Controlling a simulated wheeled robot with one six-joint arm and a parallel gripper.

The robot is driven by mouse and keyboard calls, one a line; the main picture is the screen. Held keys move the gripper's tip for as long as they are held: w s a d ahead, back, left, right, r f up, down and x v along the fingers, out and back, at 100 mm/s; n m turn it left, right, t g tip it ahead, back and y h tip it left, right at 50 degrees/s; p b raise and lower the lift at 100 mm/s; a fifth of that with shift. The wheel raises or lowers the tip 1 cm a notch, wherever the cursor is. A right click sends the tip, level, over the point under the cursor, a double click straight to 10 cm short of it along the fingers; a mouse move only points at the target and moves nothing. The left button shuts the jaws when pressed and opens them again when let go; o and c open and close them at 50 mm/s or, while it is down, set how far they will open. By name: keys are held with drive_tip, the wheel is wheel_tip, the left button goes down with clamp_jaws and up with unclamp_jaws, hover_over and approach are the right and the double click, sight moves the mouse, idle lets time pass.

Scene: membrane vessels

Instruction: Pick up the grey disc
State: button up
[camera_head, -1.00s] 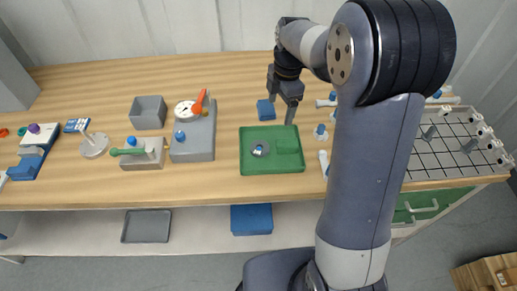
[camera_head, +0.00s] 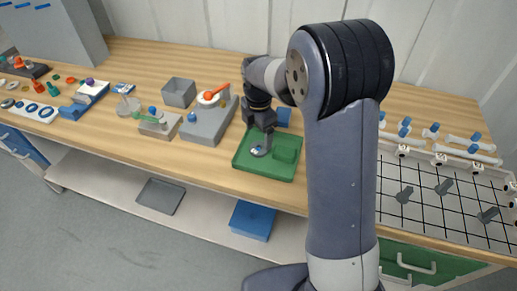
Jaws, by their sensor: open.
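The grey disc (camera_head: 259,151) lies in the left part of the green tray (camera_head: 240,160) on the workbench. A small blue and white patch shows at its middle. My gripper (camera_head: 260,138) points down over the tray, just above and partly in front of the disc. Its jaws are open. Whether the fingertips touch the disc cannot be told from this view.
A grey block with a dial and red lever (camera_head: 205,124) stands left of the tray. A blue block (camera_head: 283,116) is behind it. A wire-grid rack (camera_head: 430,205) and white fittings (camera_head: 465,148) lie to the right. A grey bin (camera_head: 178,92) stands further left.

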sight(259, 149)
drive_tip(key=shift+f+p, duration=0.6)
drive_tip(key=shift+f, duration=2.2)
drive_tip(key=shift+c, duration=0.4)
drive_tip(key=c, duration=1)
